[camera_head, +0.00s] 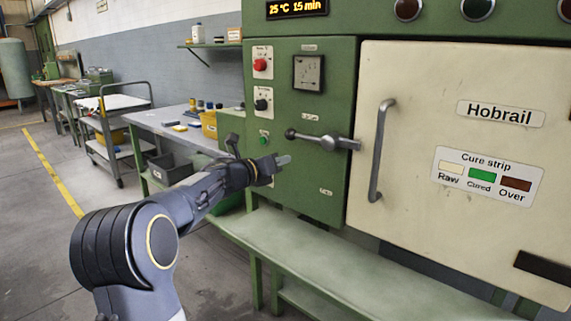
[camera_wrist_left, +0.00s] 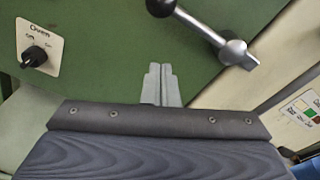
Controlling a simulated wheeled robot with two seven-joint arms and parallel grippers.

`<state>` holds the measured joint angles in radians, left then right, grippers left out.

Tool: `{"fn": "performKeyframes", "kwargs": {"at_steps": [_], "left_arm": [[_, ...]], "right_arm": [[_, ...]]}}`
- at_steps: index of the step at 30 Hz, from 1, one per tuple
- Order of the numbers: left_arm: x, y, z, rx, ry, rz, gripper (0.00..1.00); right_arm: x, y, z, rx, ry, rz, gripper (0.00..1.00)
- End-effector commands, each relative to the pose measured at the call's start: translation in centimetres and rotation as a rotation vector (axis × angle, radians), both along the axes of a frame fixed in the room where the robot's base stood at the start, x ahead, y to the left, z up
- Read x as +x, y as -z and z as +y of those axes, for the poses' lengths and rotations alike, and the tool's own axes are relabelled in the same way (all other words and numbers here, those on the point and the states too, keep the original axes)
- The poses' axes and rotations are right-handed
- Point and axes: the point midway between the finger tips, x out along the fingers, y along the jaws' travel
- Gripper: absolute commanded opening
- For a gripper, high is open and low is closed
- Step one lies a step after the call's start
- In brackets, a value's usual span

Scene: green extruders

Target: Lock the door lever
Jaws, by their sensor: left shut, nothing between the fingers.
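The door lever (camera_head: 322,141) is a grey metal bar with a round ball knob at its left end and a pivot hub near the door edge. It lies almost level, its right tip reaching the edge of the cream door (camera_head: 440,240). The door looks closed. In the left wrist view the lever (camera_wrist_left: 203,29) runs from the knob at upper middle down right to the hub. My left gripper (camera_head: 284,160) is shut and empty, below and left of the knob, apart from it. Its fingertips also show in the left wrist view (camera_wrist_left: 160,72). My right gripper is not in view.
A vertical grey door handle (camera_head: 380,150) stands right of the lever. The green panel (camera_head: 310,190) carries a red knob (camera_head: 260,65), a black knob (camera_head: 261,104) and a gauge (camera_head: 308,73). A green bench (camera_head: 330,265) runs below. A worktable (camera_head: 170,123) stands left.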

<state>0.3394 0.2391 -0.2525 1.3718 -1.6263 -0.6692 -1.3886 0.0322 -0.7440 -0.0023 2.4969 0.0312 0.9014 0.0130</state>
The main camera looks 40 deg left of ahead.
Motion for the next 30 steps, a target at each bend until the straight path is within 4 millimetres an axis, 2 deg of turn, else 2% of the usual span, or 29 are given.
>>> {"fn": "performKeyframes", "kwargs": {"at_steps": [6,12,17,30], "left_arm": [[-4.4,-0.4,0.5,-0.002,0.001,0.002,0.0],[-6.9,-0.4,0.7,-0.002,0.001,0.003,0.0],[-7.4,-0.4,0.8,-0.003,0.002,0.005,0.0],[-7.4,-0.4,0.8,-0.003,0.003,0.004,0.0]], "right_arm": [[0.0,-0.3,0.0,0.0,0.0,0.0,0.0],[0.0,-0.4,0.0,0.0,0.0,0.001,0.0],[0.0,-0.4,0.0,0.0,0.0,0.001,0.0],[0.0,-0.4,0.0,0.0,0.0,0.001,0.0]]}}
